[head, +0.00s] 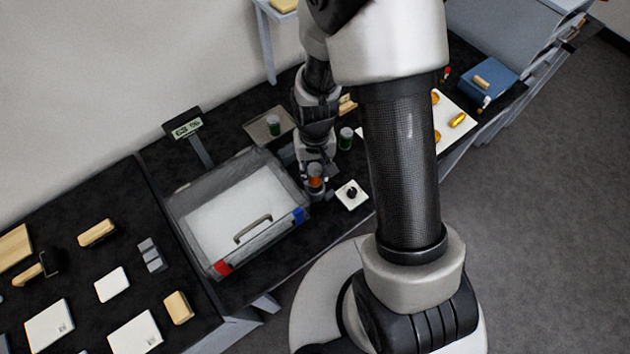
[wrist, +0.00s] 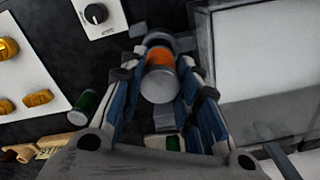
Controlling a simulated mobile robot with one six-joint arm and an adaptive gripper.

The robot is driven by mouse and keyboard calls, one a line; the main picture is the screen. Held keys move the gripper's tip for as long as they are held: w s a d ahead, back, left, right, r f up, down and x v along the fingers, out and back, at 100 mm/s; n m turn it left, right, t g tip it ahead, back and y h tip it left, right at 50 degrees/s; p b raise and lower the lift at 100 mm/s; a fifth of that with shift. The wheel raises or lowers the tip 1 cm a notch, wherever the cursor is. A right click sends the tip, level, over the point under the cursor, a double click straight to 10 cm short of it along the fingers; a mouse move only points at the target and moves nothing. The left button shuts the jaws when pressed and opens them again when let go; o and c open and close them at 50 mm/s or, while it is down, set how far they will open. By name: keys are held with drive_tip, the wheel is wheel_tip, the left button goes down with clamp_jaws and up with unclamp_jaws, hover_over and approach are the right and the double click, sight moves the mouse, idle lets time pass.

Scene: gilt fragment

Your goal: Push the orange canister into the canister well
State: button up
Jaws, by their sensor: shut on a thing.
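The orange canister (head: 315,182) has grey ends and an orange band. In the wrist view the canister (wrist: 160,60) is between the two fingers of my gripper (wrist: 160,78), which is shut on it. My gripper (head: 315,171) points down over the dark bench, beside the clear bin. A grey round fitting (wrist: 158,37) shows just past the canister's far end and looks like the canister well; its opening is hidden. I cannot tell how far the canister is inside it.
The clear bin (head: 215,265) stands close on the left. A white plate with a black knob (head: 351,193) is close on the right. A white board (head: 462,107) with gold pieces lies farther right.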

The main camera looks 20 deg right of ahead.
sight(315, 181)
drive_tip(key=shift+f+b, duration=0.5)
drive_tip(key=shift+f, duration=2.45)
drive_tip(key=shift+f, duration=0.1)
drive_tip(key=shift+f, duration=0.15)
drive_tip(key=o, duration=1.1)
drive_tip(key=shift+c, duration=0.2)
